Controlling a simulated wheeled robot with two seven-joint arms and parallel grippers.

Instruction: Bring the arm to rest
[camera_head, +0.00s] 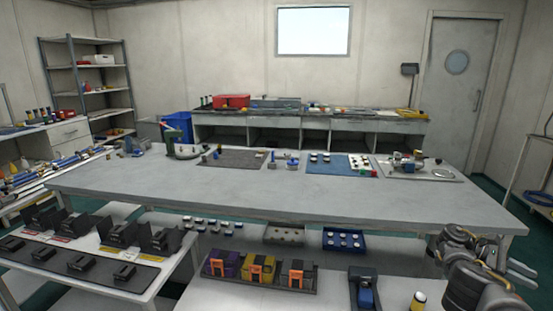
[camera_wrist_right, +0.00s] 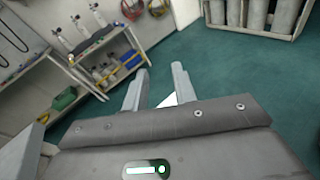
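My right arm comes in at the lower right of the head view. Its gripper (camera_head: 528,275) is out past the right end of the long grey table (camera_head: 330,200), apart from the tabletop. In the right wrist view my right gripper (camera_wrist_right: 160,72) has its two fingers apart, with nothing between them but the green floor behind. My left arm and gripper are in neither view.
A side table at left (camera_head: 85,240) carries black stands. A lower surface in front holds a tray of coloured packs (camera_head: 258,272), a blue item in a dark holder (camera_head: 364,292) and a yellow-banded bottle (camera_head: 418,300). Shelving with bottles (camera_wrist_right: 100,60) and grey cylinders (camera_wrist_right: 255,15) show in the wrist view.

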